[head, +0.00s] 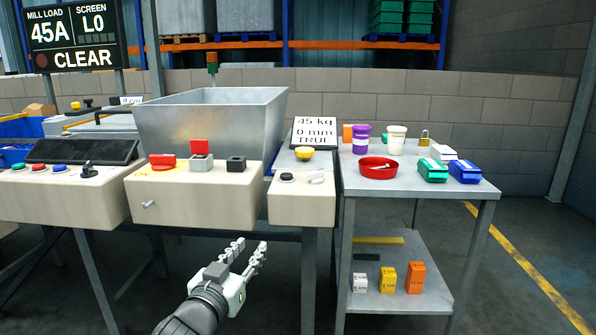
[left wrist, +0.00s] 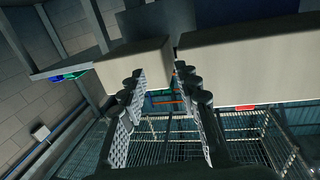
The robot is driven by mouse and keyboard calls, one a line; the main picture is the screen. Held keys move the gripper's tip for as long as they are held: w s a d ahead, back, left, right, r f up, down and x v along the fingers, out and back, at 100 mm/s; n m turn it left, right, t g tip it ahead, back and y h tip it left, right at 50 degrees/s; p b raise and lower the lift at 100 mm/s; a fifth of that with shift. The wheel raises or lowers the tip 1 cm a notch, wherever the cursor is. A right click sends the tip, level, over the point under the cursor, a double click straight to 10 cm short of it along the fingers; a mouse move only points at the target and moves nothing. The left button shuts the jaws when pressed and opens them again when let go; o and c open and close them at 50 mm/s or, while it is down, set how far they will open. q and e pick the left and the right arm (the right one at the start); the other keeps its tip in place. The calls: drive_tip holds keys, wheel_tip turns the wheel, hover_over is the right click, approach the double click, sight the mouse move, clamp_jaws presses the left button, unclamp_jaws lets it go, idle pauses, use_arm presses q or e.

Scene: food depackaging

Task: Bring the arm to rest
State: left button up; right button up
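My left arm comes in at the bottom of the head view. Its left gripper (head: 251,248) is low, in front of the control consoles and below their tops, over the floor. Its two fingers point up and away and stand apart, with nothing between them. In the left wrist view the left gripper (left wrist: 162,88) also shows open and empty, with a gap between the perforated fingers. The pale console boxes lie beyond the fingertips there. My right arm and gripper are not in view.
A metal hopper (head: 205,130) stands behind the middle console (head: 195,200). A small console (head: 302,203) is to its right. A grey two-shelf table (head: 440,200) at the right holds a red bowl (head: 378,168), tubs and boxes. Open floor lies right of that table.

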use_arm(q)
drive_tip(key=s+a+f+n+g+y, duration=0.1)
drive_tip(key=s+a+f+g+y, duration=0.15)
drive_tip(key=s+a+f, duration=0.6)
drive_tip(key=s+a+f+n+g+y, duration=0.15)
drive_tip(key=s+f+g, duration=0.25)
drive_tip(key=f, duration=0.9)
drive_tip(key=s+a+f+g+y, duration=0.1)
drive_tip(key=s+a+f+g, duration=0.2)
drive_tip(key=s+f, duration=0.3)
drive_tip(key=s+a+f+g+y, duration=0.1)
drive_tip(key=s+a+f+g, duration=0.2)
drive_tip(key=s+f, duration=0.4)
drive_tip(key=s+m+g, duration=0.1)
drive_tip(key=s, duration=0.6)
drive_tip(key=shift+s+a+p, duration=0.3)
drive_tip(key=shift+a+p, duration=0.1)
